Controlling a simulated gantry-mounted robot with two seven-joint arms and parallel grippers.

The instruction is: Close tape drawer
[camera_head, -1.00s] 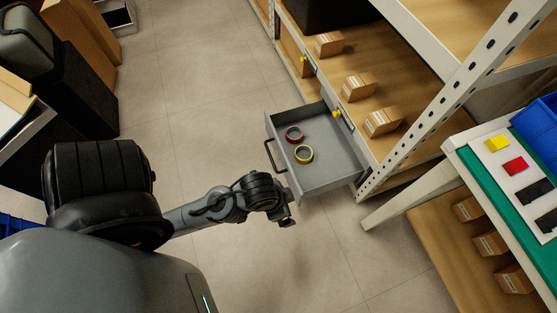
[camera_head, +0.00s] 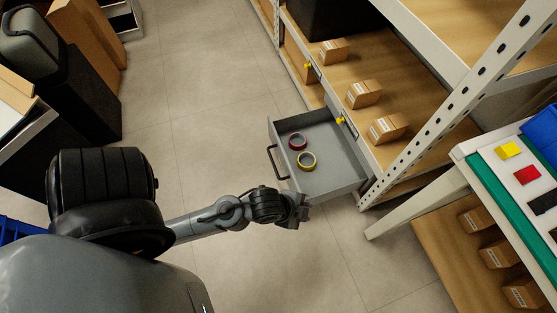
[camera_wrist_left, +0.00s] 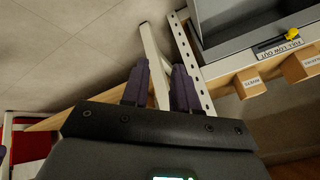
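The grey tape drawer (camera_head: 340,165) is pulled out of the shelf unit in the head view. My left gripper (camera_head: 302,208) is just outside the drawer's near front corner, and contact cannot be told. In the left wrist view its two fingers (camera_wrist_left: 160,87) are apart with nothing between them. A grey box-like part (camera_wrist_left: 235,30), probably the drawer, shows at upper right. My right gripper is not in view.
The shelf unit's perforated post (camera_head: 450,105) and a white-legged table (camera_head: 415,207) stand right of the drawer. Small cartons (camera_head: 364,94) sit on the shelf. The floor (camera_head: 215,90) left of the drawer is clear.

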